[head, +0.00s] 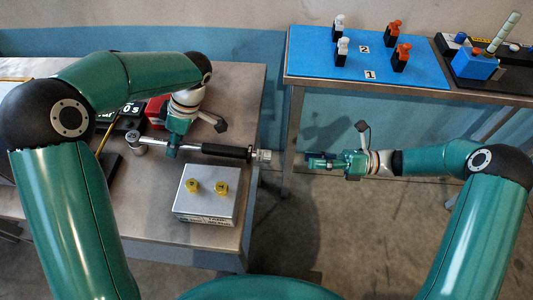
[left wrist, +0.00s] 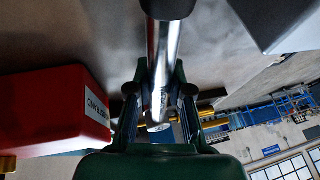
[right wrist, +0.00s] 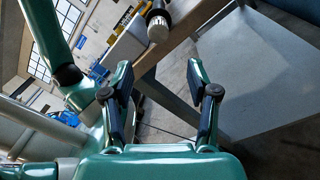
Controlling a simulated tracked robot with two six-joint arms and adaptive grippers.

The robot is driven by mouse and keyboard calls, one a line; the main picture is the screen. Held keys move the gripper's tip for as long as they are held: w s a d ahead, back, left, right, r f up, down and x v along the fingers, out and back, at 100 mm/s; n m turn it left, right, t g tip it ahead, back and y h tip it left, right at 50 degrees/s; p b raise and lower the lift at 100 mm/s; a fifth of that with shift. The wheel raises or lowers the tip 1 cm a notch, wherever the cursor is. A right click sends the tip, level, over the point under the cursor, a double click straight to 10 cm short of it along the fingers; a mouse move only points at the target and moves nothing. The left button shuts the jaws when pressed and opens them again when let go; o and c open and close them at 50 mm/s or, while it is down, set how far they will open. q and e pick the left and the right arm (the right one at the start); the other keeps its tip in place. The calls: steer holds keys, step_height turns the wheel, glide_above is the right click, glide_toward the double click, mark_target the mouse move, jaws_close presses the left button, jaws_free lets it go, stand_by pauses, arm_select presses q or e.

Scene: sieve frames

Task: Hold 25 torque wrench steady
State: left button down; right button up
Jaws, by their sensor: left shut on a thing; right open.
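The torque wrench (head: 225,151) lies across the left table, with its silver head (head: 139,139) at left. Its black handle and silver end knob (head: 263,155) reach the table's right edge. My left gripper (head: 173,150) is shut on its silver shaft near the head. In the left wrist view the shaft (left wrist: 162,55) runs between the fingers of that gripper (left wrist: 160,95). My right gripper (head: 318,162) is open and empty, to the right of the end knob and apart from it. The right wrist view shows the wrench end (right wrist: 158,27) beyond the open fingers (right wrist: 160,78).
A grey box (head: 206,212) with two yellow knobs stands in front of the wrench. A red box (left wrist: 52,112) and a dark display (head: 128,117) are behind it. A blue board (head: 372,60) with white and orange pieces is at the back right. Floor shows between the tables.

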mark_target(268, 156)
steer(key=a, duration=0.8)
steer(key=a+r, duration=0.1)
steer(key=a, duration=0.3)
steer(key=shift+s+a, duration=0.1)
steer(key=shift+s, duration=0.15)
steer(key=shift+f, duration=0.1)
jaws_close()
